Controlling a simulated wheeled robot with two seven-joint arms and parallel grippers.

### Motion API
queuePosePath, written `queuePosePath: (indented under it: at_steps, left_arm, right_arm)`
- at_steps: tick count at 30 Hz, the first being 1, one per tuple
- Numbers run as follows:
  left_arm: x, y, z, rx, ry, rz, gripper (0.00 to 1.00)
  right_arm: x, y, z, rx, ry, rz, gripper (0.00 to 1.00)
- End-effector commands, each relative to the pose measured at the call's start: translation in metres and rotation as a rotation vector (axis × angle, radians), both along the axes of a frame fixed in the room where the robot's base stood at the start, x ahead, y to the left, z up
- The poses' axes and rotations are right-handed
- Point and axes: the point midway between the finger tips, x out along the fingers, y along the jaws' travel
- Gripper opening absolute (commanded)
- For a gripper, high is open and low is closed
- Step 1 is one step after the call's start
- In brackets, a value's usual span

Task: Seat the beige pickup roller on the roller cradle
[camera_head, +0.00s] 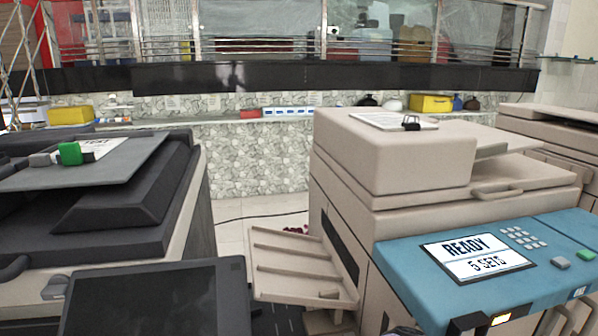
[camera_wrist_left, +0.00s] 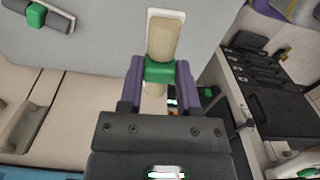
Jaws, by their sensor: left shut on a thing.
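In the left wrist view the beige pickup roller (camera_wrist_left: 163,40) has a green middle part (camera_wrist_left: 160,72). My left gripper (camera_wrist_left: 160,78) has purple fingers shut on that green part, and the roller points away from the wrist. A pale plate or card shows behind the roller's far end; I cannot tell whether they touch. I cannot make out the roller cradle for certain in either view. My left gripper does not show clearly in the head view. My right gripper is in neither view.
A grey roller with a green middle (camera_head: 68,154) lies on the dark copier's lid (camera_head: 110,165). A beige copier (camera_head: 395,160) with a blue control panel (camera_head: 400,275) stands right, its side tray (camera_head: 300,265) folded out. Floor shows between the copiers. A black mechanism (camera_wrist_left: 262,80) shows in the wrist view.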

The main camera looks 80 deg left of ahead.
Motion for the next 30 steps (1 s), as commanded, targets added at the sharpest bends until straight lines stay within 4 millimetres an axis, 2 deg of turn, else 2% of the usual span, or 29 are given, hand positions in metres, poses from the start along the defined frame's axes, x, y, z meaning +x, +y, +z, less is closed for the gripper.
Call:
queuePosePath:
  at_steps: [17, 20, 22, 26, 30]
  left_arm:
    - [0.000, 0.000, 0.003, -0.002, -0.003, -0.028, 0.00]
    - [-0.003, 0.003, 0.018, -0.005, -0.017, -0.178, 0.00]
    - [-0.008, 0.006, 0.035, -0.007, -0.030, -0.367, 0.00]
    - [-0.026, 0.013, 0.067, -0.003, -0.042, -0.801, 0.00]
    - [-0.052, 0.022, 0.095, 0.005, -0.029, -1.259, 0.00]
  right_arm:
    - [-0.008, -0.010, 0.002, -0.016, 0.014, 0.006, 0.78]
    - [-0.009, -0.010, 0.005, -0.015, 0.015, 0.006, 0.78]
    - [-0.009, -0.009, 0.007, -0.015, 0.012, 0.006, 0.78]
    - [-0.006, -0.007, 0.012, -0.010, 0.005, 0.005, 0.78]
    - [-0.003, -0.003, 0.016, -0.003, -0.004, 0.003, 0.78]
